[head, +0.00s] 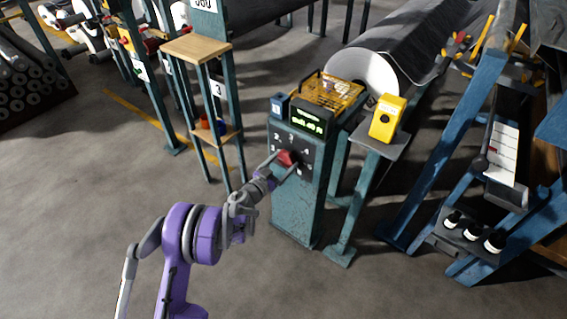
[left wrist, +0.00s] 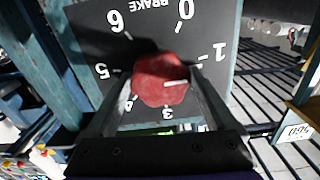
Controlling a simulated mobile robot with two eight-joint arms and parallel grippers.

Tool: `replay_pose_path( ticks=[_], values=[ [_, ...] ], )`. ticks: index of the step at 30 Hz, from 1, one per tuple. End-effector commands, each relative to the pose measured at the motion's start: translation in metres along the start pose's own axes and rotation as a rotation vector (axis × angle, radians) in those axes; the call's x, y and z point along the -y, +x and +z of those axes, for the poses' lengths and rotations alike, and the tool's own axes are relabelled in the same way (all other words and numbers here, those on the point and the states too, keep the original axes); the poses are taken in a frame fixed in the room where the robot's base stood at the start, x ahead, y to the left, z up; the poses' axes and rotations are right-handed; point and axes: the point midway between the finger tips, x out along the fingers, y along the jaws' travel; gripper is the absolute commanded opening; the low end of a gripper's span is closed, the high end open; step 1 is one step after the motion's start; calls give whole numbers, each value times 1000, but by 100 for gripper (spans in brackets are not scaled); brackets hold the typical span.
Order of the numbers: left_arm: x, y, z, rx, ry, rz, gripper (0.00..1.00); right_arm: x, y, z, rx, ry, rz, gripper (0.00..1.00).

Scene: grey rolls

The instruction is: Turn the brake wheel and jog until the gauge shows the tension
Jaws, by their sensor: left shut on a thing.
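The red brake wheel (head: 287,158) sits on the front of a teal pedestal, on a dark dial face with white numbers. My left gripper (head: 282,165) is shut on the wheel, one finger on each side. In the left wrist view the red wheel (left wrist: 161,80) shows between the two fingers, upside down, with a pale pointer line and the word BRAKE on the dial. A gauge display (head: 307,120) with green lit text stands above the dial; its text is too small to read surely. My right gripper is not in view.
A yellow box (head: 387,118) stands on a small stand right of the pedestal. A yellow slatted guard (head: 328,92) tops the pedestal, with a large dark roll (head: 420,45) behind. A wooden-topped shelf (head: 197,47) stands at left. The floor in front is clear.

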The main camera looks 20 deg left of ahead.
Motion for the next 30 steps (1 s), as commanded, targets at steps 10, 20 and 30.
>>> replay_pose_path(
  ticks=[10, 20, 30],
  values=[
    [1, 0, 2, 1, 267, 0, 33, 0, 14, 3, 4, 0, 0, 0],
    [2, 0, 1, 1, 582, 0, 33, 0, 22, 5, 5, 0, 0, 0],
    [3, 0, 0, 1, 904, 0, 33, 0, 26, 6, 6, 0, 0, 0]
  ],
)
